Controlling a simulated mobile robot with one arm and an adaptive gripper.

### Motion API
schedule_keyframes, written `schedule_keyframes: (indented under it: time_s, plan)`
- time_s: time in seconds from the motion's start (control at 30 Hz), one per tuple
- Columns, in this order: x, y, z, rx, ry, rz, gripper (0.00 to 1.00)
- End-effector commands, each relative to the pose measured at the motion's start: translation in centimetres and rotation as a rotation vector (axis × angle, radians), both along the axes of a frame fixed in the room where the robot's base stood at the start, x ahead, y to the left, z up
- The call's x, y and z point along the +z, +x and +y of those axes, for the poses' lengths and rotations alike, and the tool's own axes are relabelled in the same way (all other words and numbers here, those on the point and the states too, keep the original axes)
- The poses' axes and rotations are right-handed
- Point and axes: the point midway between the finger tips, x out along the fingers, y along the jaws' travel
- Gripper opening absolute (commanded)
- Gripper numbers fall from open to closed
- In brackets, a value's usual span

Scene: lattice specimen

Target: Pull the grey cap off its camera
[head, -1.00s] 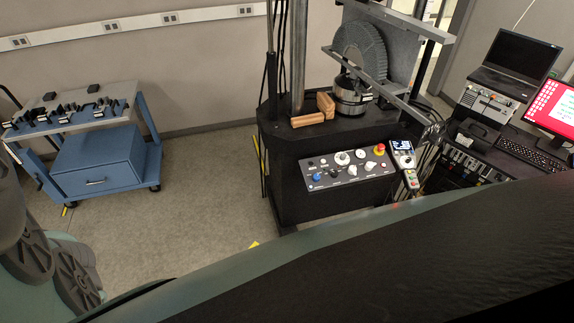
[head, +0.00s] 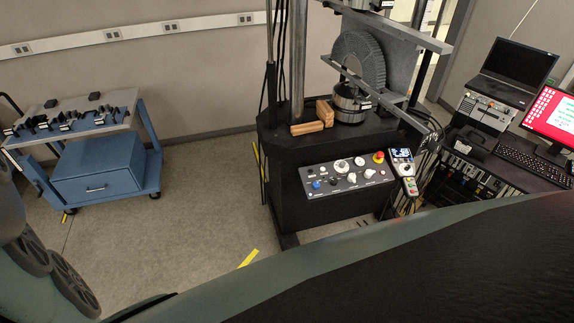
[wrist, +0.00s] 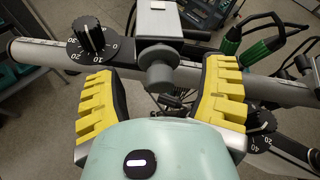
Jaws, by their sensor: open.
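In the wrist view a grey, round, stepped cap (wrist: 159,66) sits on the near end of a camera (wrist: 158,20) with a pale, boxy body, at a grey rail. My gripper (wrist: 160,78) has yellow ridged finger pads. It is open, with one finger on each side of the cap and visible gaps between pads and cap. Whether the cap is fully between the fingertips in depth I cannot tell. I cannot make out the cap, its camera or my gripper in the head view.
In the wrist view, a black dial knob (wrist: 89,38) stands left of the cap, another (wrist: 262,122) at right, and green-sleeved connectors (wrist: 258,45) at upper right. The head view shows a black test machine (head: 335,165), a blue trolley (head: 97,170) and clear floor between.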

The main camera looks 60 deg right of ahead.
Motion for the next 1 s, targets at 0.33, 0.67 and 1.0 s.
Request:
schedule_keyframes:
  time_s: [0.33, 0.67, 1.0]
  plan:
    - [-0.22, -0.05, 0.41, 0.001, -0.002, -0.002, 0.72]
    - [-0.20, -0.05, 0.40, 0.001, -0.001, -0.001, 0.52]
    - [-0.20, -0.03, 0.38, 0.000, -0.002, -0.001, 0.17]
